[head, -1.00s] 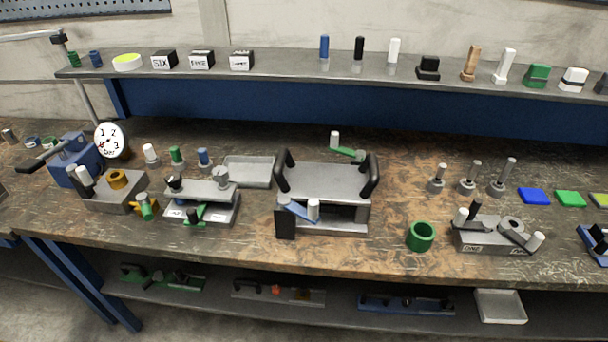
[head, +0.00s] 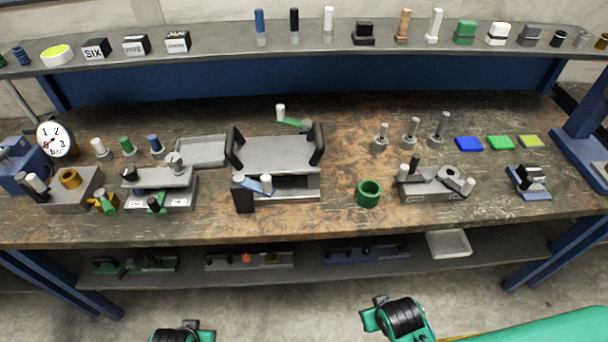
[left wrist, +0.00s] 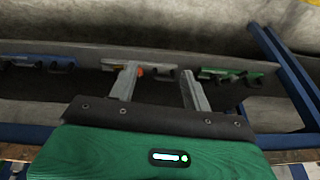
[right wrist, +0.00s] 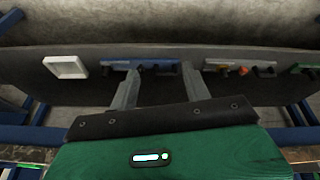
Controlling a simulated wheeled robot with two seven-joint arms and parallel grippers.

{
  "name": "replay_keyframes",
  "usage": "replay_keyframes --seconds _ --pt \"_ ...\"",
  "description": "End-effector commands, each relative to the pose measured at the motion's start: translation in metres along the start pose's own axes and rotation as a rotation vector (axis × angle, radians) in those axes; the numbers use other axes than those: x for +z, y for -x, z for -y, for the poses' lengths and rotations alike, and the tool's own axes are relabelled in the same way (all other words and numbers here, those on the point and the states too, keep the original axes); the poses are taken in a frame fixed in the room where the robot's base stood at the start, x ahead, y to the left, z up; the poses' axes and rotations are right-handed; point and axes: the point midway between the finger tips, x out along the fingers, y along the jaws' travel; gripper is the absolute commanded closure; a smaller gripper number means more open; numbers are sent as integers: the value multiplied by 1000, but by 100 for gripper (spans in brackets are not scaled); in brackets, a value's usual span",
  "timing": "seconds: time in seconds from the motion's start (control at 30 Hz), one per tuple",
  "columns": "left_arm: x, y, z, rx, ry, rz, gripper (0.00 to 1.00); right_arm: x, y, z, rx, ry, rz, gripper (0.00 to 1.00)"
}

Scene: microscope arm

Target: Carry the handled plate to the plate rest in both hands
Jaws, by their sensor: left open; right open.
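The handled plate (head: 275,153) is a flat grey plate with a black upright handle at its left end (head: 235,148) and right end (head: 316,144). It lies level on a grey stand in the middle of the bench, and neither gripper touches it. I cannot tell which thing is the plate rest. My left gripper (left wrist: 159,72) is open and empty in the left wrist view, facing the lower shelf. My right gripper (right wrist: 160,72) is likewise open and empty in the right wrist view. In the head view only my arm links show at the bottom edge.
A blue lever (head: 255,186) stands at the stand's front left. A green ring (head: 369,193) and a grey fixture block (head: 430,191) are to the right. A grey tray (head: 202,151) lies left of the plate. Bare bench (head: 345,140) lies right of the plate.

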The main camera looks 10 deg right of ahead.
Motion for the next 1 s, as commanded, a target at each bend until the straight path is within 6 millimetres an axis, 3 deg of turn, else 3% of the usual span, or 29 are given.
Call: replay_keyframes --seconds 0.03,0.13,0.4,0.5,0.63,0.8,1.0 --pt "-20 26 3 -17 21 -46 51 -20 25 -3 20 -26 -45 51" --pt "-67 63 10 -69 96 -182 51 -65 63 -14 90 -121 -178 51" --pt "-180 103 16 -141 267 -592 51 -175 102 -26 209 -338 -589 51" --pt "-228 115 6 -122 303 -781 51 -222 116 -18 207 -384 -781 51" --pt "-284 132 -17 -50 306 -1006 51 -278 132 7 147 -392 -1010 51" --pt "-324 147 -48 56 267 -1177 51 -321 147 42 45 -351 -1182 51" --pt "-336 152 -62 107 244 -1232 51 -335 153 58 -5 -328 -1237 51"
